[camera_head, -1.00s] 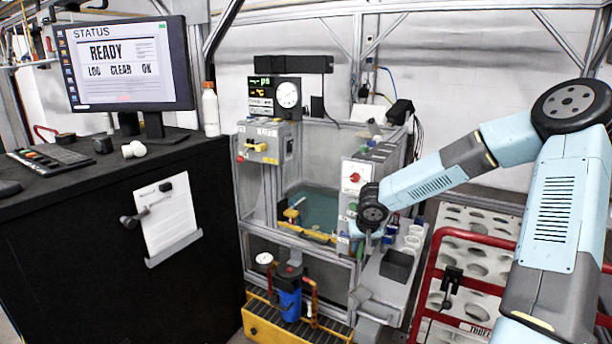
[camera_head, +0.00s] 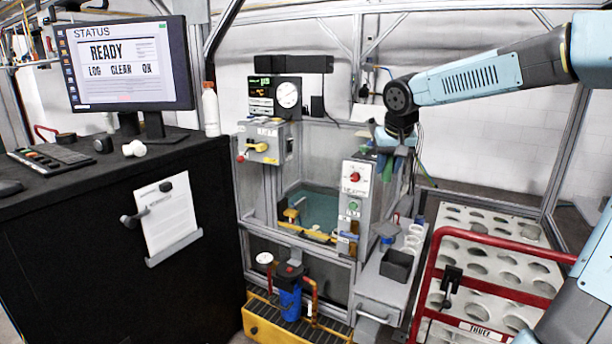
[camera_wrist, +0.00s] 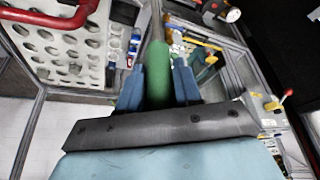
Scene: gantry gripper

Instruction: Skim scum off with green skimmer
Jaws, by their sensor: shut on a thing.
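The green skimmer's handle (camera_wrist: 159,82) stands between the two blue fingers of my gripper (camera_wrist: 159,66) in the wrist view, and the fingers are shut on it. In the head view my gripper (camera_head: 391,160) is raised above the right side of the machine, with a bit of green showing at the fingers. The skimmer's far end is not clear in either view. The tank (camera_head: 320,212) with teal liquid lies to the left of my gripper and lower, inside the metal frame. Scum on the liquid is too small to make out.
A grey control box (camera_head: 354,188) with red and green buttons stands between tank and gripper. A side shelf (camera_head: 378,284) holds a dark bin (camera_head: 396,265) and white cups. A red-railed rack (camera_head: 490,240) stands at right. A gauge panel (camera_head: 275,94) is behind the tank.

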